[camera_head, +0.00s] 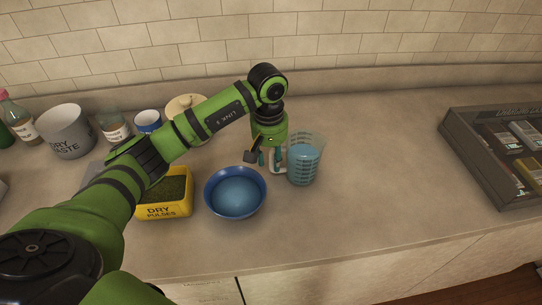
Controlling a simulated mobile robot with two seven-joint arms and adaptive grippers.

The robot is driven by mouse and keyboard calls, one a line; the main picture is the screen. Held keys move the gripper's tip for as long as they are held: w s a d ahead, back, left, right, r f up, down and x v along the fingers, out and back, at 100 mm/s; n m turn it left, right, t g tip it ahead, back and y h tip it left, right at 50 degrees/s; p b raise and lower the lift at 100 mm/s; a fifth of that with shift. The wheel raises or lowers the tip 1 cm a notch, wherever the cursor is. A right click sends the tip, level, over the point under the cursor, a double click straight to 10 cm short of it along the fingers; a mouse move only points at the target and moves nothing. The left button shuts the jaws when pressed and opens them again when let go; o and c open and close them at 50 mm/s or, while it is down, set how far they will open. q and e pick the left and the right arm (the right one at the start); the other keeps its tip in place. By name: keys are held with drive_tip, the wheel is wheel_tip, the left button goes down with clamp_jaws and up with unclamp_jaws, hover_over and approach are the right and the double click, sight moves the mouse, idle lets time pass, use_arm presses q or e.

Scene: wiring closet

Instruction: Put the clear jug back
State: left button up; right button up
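The clear jug (305,164) stands upright on the counter right of centre, with blue contents and measuring marks on its wall. Its pale handle (278,168) points left. My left gripper (268,158) reaches down from the left at the handle side of the jug, pointing downward. Its fingers overlap the handle area in the picture, and I cannot tell whether they close on the handle. The fingertips are small and partly hidden. My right gripper is not in view.
A blue bowl (235,193) stands close left of the jug, beside a yellow "DRY PULSES" bin (166,208). A grey waste pot (66,132), bottles and cups line the back left. A dark case (478,158) sits at right. The counter between jug and case is clear.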

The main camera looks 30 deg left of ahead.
use_arm(q)
drive_tip(key=shift+r+p, duration=0.2)
drive_tip(key=shift+p, duration=0.1)
wheel_tip(320, 180, up, 6)
drive_tip(key=b, duration=0.3)
drive_tip(key=shift+a, duration=0.1)
wheel_tip(320, 180, up, 4)
drive_tip(key=shift+a+r, duration=0.1)
drive_tip(key=shift+r, duration=0.8)
